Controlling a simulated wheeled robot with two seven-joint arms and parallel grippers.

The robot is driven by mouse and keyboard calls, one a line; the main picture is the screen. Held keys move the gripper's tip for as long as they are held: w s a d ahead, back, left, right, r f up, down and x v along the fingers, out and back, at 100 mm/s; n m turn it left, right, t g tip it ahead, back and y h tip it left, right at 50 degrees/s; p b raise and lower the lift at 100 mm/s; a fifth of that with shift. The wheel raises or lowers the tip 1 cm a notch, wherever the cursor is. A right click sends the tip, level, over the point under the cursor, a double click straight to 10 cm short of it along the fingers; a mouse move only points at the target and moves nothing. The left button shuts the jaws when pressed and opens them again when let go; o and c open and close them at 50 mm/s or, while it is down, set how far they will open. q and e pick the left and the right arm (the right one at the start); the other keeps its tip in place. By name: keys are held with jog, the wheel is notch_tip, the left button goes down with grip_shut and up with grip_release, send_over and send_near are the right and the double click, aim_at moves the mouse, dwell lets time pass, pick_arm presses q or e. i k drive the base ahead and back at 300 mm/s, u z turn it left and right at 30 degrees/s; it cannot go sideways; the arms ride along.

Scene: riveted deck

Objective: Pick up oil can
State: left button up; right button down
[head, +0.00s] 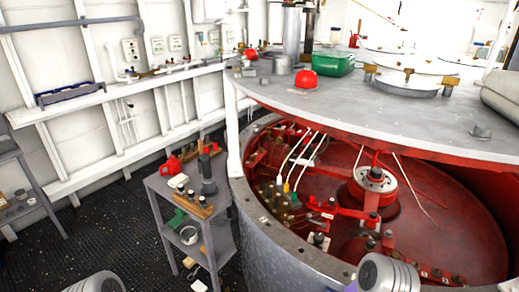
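A small red can with a spout (171,165), which looks like the oil can, stands on the top shelf of a grey metal cart (160,190) left of the large round machine. Its far side is hidden and it is small in the head view. Neither of my grippers shows. Only grey ribbed parts, which look like my own arm links, show at the bottom edge. Nothing is seen touching the red can.
The round machine (262,228) with its red interior fills the right side. A dark cylindrical tool (207,174) and a wooden block with pegs (192,204) share the cart top. A grey shelf unit (30,185) stands far left. Dark floor between is mostly open.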

aim_at(173, 164)
jog(key=u, duration=1.45)
jog(key=i, duration=4.75)
jog(key=z, duration=2.45)
jog(key=i, duration=1.7)
jog(key=u, duration=0.05)
